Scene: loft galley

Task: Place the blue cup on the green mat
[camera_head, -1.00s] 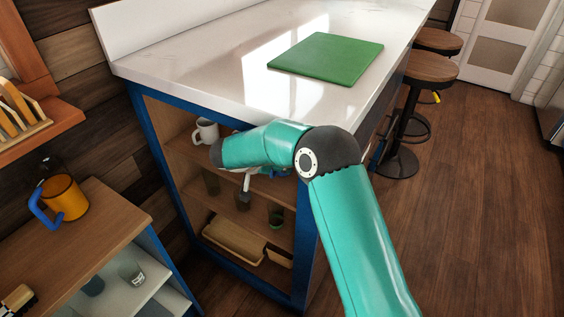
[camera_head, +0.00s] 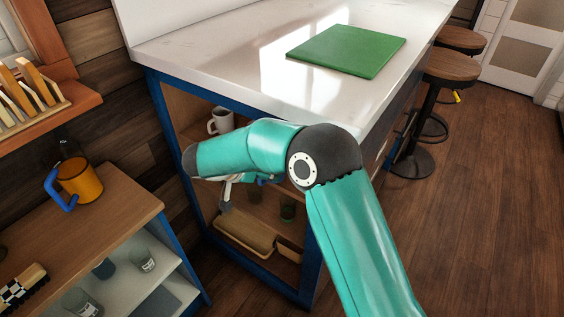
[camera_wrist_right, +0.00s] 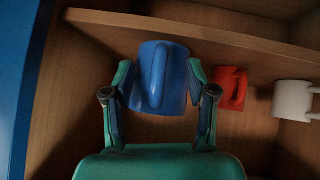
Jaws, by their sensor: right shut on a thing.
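The blue cup (camera_wrist_right: 172,88) is in the right wrist view, its handle facing the camera. My right gripper (camera_wrist_right: 160,92) is shut on it, with one finger on each side. It is inside a wooden shelf compartment; I cannot tell whether the cup touches the shelf. In the head view my teal right arm reaches into the open shelving under the counter and hides the cup. The green mat (camera_head: 346,50) lies flat and bare on the white countertop above. My left gripper is not in view.
A red mug (camera_wrist_right: 231,88) and a white mug (camera_wrist_right: 294,100) stand right of the blue cup. A blue side panel (camera_wrist_right: 18,80) is close on the left. The white countertop (camera_head: 230,58) has free room.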

